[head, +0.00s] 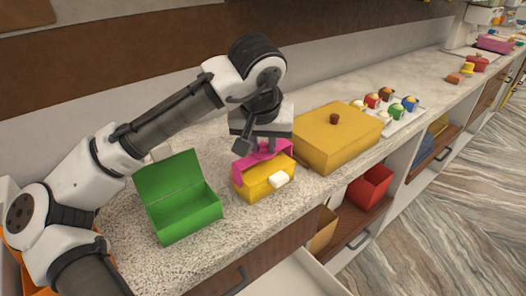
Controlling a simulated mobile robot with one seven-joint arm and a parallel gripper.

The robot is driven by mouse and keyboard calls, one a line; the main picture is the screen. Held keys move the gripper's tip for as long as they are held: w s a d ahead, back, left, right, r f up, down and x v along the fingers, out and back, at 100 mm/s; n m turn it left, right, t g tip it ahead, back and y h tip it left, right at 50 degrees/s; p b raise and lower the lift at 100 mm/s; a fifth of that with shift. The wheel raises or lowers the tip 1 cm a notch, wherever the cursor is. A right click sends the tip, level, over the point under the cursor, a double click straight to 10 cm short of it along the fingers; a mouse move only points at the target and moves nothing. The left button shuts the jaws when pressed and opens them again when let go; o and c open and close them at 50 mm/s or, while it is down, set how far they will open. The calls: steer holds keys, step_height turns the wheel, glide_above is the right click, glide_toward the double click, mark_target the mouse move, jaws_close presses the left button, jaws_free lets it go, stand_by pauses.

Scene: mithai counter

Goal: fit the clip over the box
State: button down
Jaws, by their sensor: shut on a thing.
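A pink clip (276,150) is at the top of a small yellow box (262,186) near the middle of the counter. The clip is bracket-shaped and runs along the box's back and upper edge, with one end hanging down at the left. I cannot tell whether it touches the box or is just above it. A white piece (280,180) shows at the box's front right. My gripper (270,147) points down from above and is shut on the clip; its fingertips are partly hidden.
An open green box (182,214) stands close at the left. A large yellow lidded box (335,138) stands close at the right, with a tray of small colourful cups (408,122) beyond.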

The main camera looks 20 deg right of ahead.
steer(key=shift+f, duration=1.3)
steer(key=shift+f, duration=0.15)
steer(key=c, duration=1.2)
jaws_free()
steer(key=shift+c, duration=0.2)
steer(key=shift+r, duration=0.25)
steer(key=v, duration=1.2)
steer(key=shift+b, duration=0.35)
